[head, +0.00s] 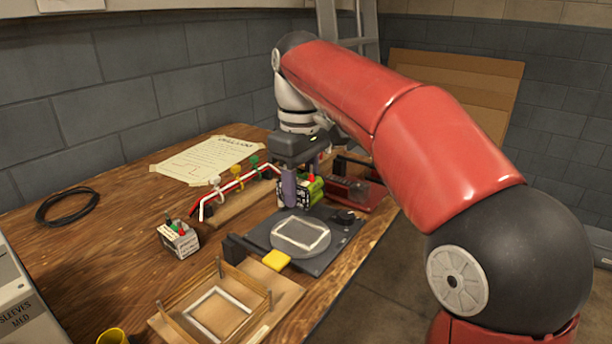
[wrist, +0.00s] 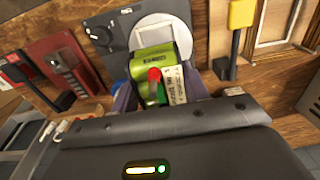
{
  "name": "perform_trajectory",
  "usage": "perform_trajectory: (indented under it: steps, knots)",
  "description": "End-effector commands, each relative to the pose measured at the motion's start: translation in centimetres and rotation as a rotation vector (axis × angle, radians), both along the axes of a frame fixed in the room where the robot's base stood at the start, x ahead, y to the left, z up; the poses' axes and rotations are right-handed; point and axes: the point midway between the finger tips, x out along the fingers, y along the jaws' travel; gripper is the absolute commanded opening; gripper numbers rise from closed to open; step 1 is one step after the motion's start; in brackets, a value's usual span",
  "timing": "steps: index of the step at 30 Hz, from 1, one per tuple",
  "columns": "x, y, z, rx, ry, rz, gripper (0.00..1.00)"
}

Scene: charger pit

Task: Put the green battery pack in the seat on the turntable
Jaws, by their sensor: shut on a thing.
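The green battery pack (head: 315,189) is between the purple fingers of my gripper (head: 297,190), just behind the turntable in the head view. The turntable (head: 322,238) is a grey disc on a dark base, with a white rectangular outline, the seat (head: 300,234), on top. The seat looks empty. The disc (wrist: 160,28) lies beyond the pack in the wrist view, partly hidden by it.
A wooden frame (head: 178,325) stands in front. A small white box with terminals (head: 178,240) is to the left. A cable rack (head: 240,205) and a red device (head: 372,198) are near my gripper.

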Motion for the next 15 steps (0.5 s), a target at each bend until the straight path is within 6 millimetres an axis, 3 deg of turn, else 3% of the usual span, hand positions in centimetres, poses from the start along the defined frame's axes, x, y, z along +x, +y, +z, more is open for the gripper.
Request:
perform_trajectory:
  steps: [8, 15]
  knots:
    - [0.0, 0.0, -1.9, -0.001, -0.001, 0.0, 0.1]
    - [0.0, -0.1, -4.8, 0.001, -0.002, -0.001, 0.1]
